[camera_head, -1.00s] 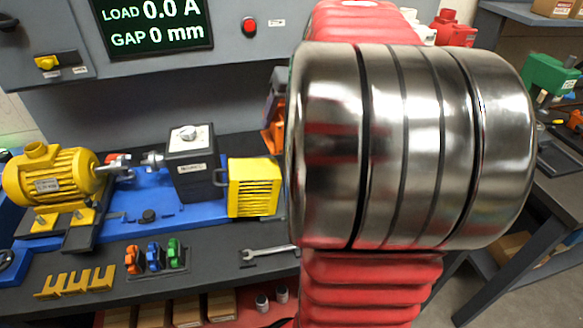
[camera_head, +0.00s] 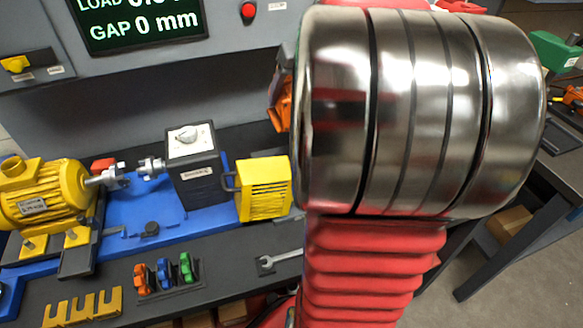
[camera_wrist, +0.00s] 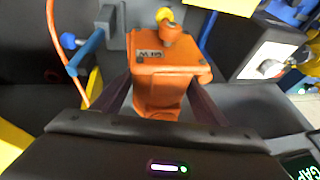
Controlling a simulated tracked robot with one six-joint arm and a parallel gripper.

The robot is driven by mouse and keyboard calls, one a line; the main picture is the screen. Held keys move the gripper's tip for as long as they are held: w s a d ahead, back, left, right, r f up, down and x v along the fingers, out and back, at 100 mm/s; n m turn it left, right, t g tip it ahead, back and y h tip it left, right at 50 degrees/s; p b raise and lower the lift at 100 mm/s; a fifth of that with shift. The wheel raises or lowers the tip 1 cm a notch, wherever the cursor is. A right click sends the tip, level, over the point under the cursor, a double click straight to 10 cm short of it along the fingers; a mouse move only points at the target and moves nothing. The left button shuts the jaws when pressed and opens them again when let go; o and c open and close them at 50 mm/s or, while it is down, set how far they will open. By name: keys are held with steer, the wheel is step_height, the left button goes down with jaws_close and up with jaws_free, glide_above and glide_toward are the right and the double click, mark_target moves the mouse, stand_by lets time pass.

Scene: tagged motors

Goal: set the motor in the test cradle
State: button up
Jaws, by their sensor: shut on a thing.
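In the wrist view my gripper (camera_wrist: 160,98) is shut on an orange motor (camera_wrist: 165,68). Its two dark fingers are on either side of the motor's body. The motor has a small label with blurred lettering and a knob at its top. I cannot pick out the test cradle for certain; a blue clamp-like part (camera_wrist: 88,52) is left of the motor in the wrist view.
A yellow motor (camera_head: 45,198) sits on a blue base (camera_head: 150,205) beside a dark box with a dial (camera_head: 193,165) and a yellow ribbed block (camera_head: 264,188). A wrench (camera_head: 280,260) and orange, blue and green pieces (camera_head: 163,273) lie in front. An orange cable (camera_wrist: 56,50) runs near my gripper.

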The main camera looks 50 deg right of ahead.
steer(key=shift+s+d+r, duration=0.15)
steer(key=shift+r, duration=0.05)
steer(key=shift+f, duration=0.2)
step_height(320, 180, down, 13)
stand_by(0.8)
steer(key=shift+d+f, duration=0.1)
steer(key=shift+f, duration=2.25)
steer(key=o, duration=1.8)
steer(key=shift+f, duration=0.2)
